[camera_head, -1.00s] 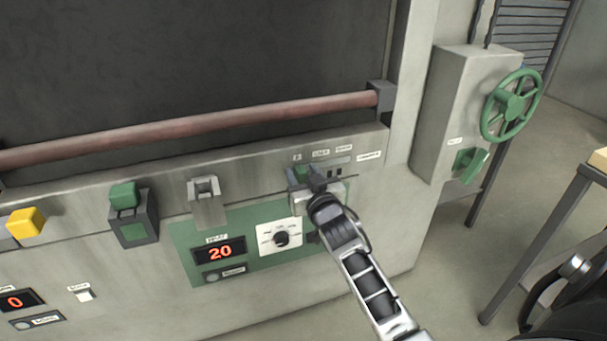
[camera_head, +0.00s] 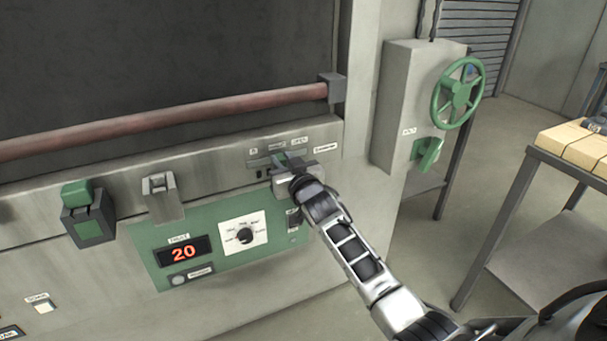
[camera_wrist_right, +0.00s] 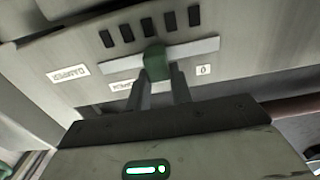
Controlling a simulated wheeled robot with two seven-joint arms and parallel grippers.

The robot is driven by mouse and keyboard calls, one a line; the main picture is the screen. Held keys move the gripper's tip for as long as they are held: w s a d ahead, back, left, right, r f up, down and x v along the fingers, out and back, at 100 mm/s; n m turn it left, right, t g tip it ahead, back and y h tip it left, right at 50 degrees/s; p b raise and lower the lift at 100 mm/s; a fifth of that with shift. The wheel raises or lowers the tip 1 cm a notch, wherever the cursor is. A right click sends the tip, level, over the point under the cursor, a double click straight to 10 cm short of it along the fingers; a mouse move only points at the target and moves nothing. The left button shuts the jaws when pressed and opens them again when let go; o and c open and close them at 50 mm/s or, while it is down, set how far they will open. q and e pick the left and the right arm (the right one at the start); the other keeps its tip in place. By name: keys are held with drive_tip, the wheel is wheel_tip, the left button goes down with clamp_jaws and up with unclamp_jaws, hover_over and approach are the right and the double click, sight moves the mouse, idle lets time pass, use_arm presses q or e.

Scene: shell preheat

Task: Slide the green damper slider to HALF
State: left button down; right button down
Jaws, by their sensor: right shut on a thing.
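The green damper slider (camera_head: 279,158) sits in its slot under a row of small labels on the furnace front. In the head view it stands under the middle label, between the 0 label (camera_head: 253,151) and the right-hand label. In the right wrist view the green knob (camera_wrist_right: 154,58) is near the middle of the pale slot plate (camera_wrist_right: 205,49). The DAMPER label (camera_wrist_right: 69,74) shows at the left. My left gripper is not in view.
Below are a green panel with a display (camera_head: 183,252) reading 20 and a dial (camera_head: 245,236). A metal bracket (camera_head: 162,198) and a green-topped box (camera_head: 88,215) stick out at left. A green handwheel (camera_head: 458,93) and a table (camera_head: 560,160) are at right.

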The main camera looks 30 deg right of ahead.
drive_tip(key=shift+d, duration=0.2)
drive_tip(key=shift+a, duration=0.1)
drive_tip(key=c, duration=1.2)
unclamp_jaws()
drive_tip(key=shift+c, duration=0.2)
drive_tip(key=s+a, duration=0.1)
drive_tip(key=s, duration=1.5)
drive_tip(key=shift+w, duration=0.1)
drive_tip(key=s+a+f+n+g+y, duration=0.1)
drive_tip(key=s+a+f+g+y, duration=0.1)
drive_tip(key=s+a+f, duration=0.5)
drive_tip(key=s+a+f+n+g+y, duration=0.2)
drive_tip(key=s+a+f+g, duration=0.3)
drive_tip(key=s+f, duration=0.7)
drive_tip(key=shift+s+a+f+g, duration=0.35)
drive_tip(key=shift+s+a, duration=0.3)
drive_tip(key=shift+a, duration=0.4)
